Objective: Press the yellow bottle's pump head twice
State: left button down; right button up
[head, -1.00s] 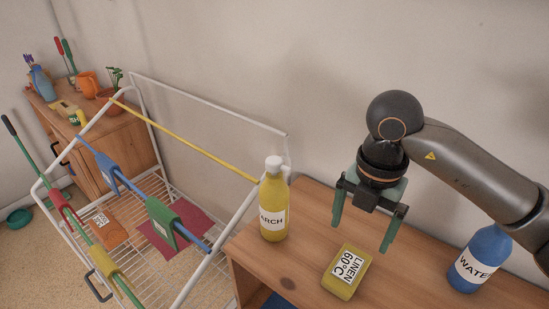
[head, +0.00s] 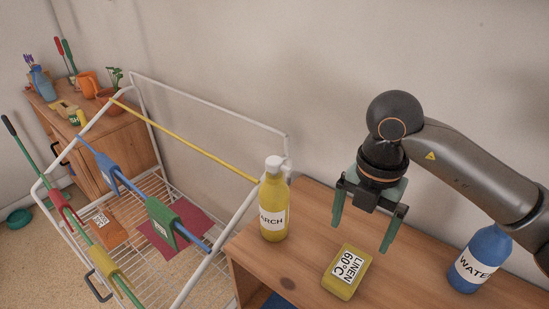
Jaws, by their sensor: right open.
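The yellow bottle (head: 274,200) stands upright on the wooden dresser top, near its left edge. Its label shows the letters "ARCH". Its white pump head (head: 275,164) is on top, with nothing touching it. My right gripper (head: 363,237) is open and empty, pointing down above the dresser, to the right of the bottle and apart from it. My left gripper is not in view.
A blue bottle (head: 482,258) stands at the right. A white drying rack (head: 215,104) with rods and cloths stands close left of the dresser top (head: 300,235). Another cabinet (head: 125,145) is behind it.

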aim_at(273, 165)
jog(key=k, duration=1)
